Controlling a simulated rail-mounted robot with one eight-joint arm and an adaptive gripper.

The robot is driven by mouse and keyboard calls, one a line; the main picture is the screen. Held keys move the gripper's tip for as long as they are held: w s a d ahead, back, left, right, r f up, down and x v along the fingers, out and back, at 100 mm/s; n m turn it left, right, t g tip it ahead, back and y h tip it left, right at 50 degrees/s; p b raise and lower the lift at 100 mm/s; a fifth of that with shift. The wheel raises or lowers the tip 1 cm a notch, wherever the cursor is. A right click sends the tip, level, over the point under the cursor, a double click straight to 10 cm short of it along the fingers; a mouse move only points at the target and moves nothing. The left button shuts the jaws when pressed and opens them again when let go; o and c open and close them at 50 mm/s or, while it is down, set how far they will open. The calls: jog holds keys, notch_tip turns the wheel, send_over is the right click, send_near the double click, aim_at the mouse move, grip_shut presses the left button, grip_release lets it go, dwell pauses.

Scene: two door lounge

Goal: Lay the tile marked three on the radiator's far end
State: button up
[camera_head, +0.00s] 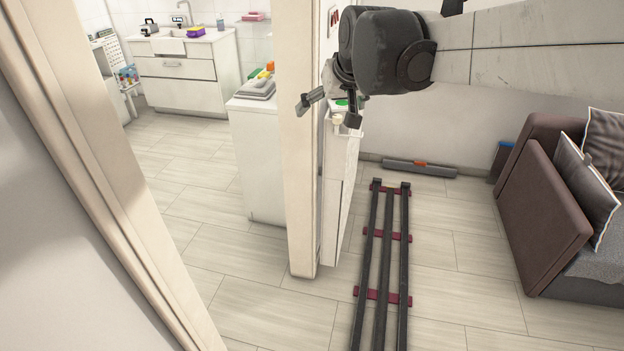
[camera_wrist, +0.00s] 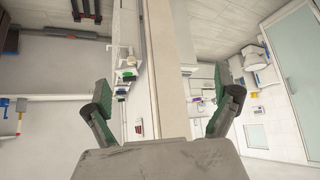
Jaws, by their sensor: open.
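My gripper (camera_head: 331,108) hangs at the end of the arm beside the door frame, with its fingers spread. In the wrist view my gripper (camera_wrist: 161,92) also shows as two separated green-padded fingers with nothing held between them. Below it in the head view is a narrow white unit (camera_head: 338,195) against the wall, possibly the radiator. A green item (camera_head: 341,102) and a small cream knob-like item (camera_head: 337,119) show at its top, partly hidden by the gripper. I cannot make out a tile marked three in either view.
The door frame post (camera_head: 303,150) stands close left of my gripper. A white cabinet (camera_head: 256,155) bears grey folded cloths (camera_head: 257,88) beyond it. A brown sofa (camera_head: 545,205) is at the right. Dark floor rails (camera_head: 387,260) run below, with open floor around them.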

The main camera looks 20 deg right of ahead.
jog(key=s+a+f, duration=0.2)
jog(key=s+f, duration=0.1)
jog(key=s, duration=0.5)
jog(key=s+a+f, duration=0.2)
jog(key=s+f, duration=0.1)
jog(key=s, duration=0.4)
jog(key=s+a+f, duration=0.2)
jog(key=s+f, duration=0.2)
jog(key=s, duration=0.4)
jog(key=shift+s+a+n+g+y, duration=0.25)
jog(key=shift+s+n+g+y, duration=0.05)
jog(key=shift+s+n+g, duration=0.1)
